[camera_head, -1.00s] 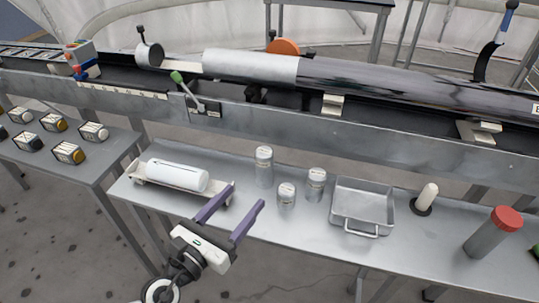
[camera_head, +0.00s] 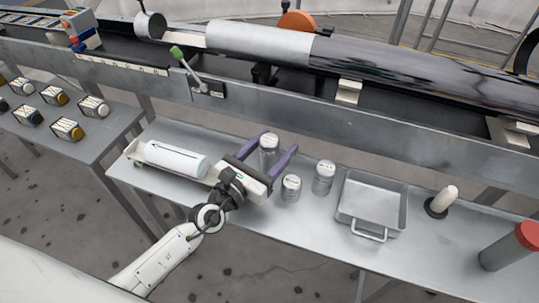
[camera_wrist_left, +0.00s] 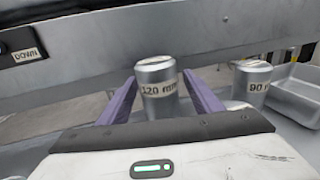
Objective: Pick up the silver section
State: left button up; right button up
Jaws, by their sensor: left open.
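A tall silver cylinder (camera_head: 269,145) stands upright on the grey metal bench. In the left wrist view this silver cylinder (camera_wrist_left: 158,75) carries a label reading "120 mm". My left gripper (camera_head: 280,141) is open, with one purple finger on each side of this cylinder. I cannot tell whether either finger touches it. Two more silver cylinders stand to its right, a short one (camera_head: 291,188) and a medium one (camera_head: 324,178). The left wrist view shows a cylinder labelled "90" (camera_wrist_left: 252,82). My right gripper is not in view.
A white cylinder with an arrow (camera_head: 176,159) lies in a cradle left of my gripper. A metal tray (camera_head: 370,203), a white peg (camera_head: 443,199) and a red-capped tube (camera_head: 511,245) are to the right. A long rail (camera_head: 270,118) runs behind the bench.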

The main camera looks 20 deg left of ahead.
pick_arm(q)
jog(key=shift+x, duration=1)
grip_shut()
jog(key=shift+r, duration=0.1)
